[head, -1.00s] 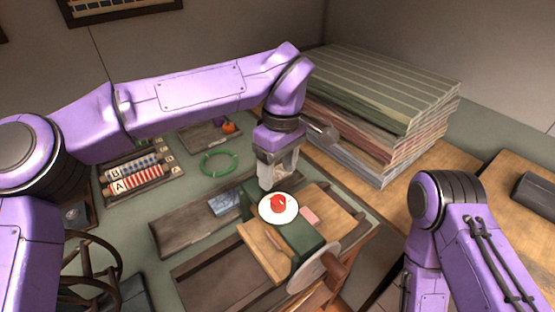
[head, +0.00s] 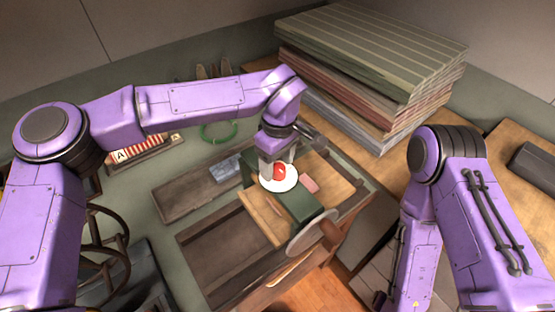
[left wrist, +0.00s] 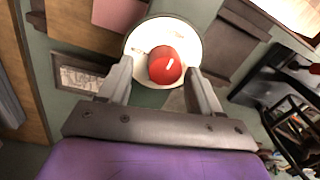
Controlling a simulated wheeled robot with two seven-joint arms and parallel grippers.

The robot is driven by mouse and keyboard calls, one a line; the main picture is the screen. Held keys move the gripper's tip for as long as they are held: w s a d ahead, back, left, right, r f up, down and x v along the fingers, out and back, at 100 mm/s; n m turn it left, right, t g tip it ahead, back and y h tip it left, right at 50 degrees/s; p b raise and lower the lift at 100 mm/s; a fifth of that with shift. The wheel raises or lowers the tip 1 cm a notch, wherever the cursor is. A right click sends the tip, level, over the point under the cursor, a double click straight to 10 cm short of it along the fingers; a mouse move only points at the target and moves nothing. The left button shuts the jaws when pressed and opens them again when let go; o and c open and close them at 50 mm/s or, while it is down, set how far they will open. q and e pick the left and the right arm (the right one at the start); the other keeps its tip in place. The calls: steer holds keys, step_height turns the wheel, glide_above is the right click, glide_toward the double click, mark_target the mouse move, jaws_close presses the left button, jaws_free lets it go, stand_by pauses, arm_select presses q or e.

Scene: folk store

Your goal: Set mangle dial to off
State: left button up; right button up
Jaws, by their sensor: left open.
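The mangle dial is a white round plate (head: 291,184) with a red knob (head: 279,171) at its centre. It sits on top of the green mangle body (head: 295,205). My left gripper (head: 276,168) is open right at the dial, its fingers around the knob. In the left wrist view the red knob (left wrist: 165,66) lies between the two open fingertips, with a gap at each side, and a white pointer mark shows on it. The white plate (left wrist: 138,43) has small dark marks too small to read. My right arm is at the right; its gripper cannot be made out.
A wooden board (head: 331,185) and a pink block (head: 310,184) are beside the dial. A mangle wheel (head: 313,232) stands at the front. A tall stack of striped cloth (head: 370,45) rises behind. A green ring (head: 218,133) lies on the bench behind my arm.

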arm_select(q)
steer(key=shift+s+r, duration=0.2)
steer(key=shift+s, duration=0.1)
steer(key=shift+c, duration=1.2)
steer(key=shift+s, duration=0.15)
steer(key=c, duration=0.5)
steer(key=shift+d, duration=0.1)
steer(key=c, duration=0.3)
steer(key=shift+w, duration=0.2)
arm_select(e)
steer(key=shift+s, duration=0.25)
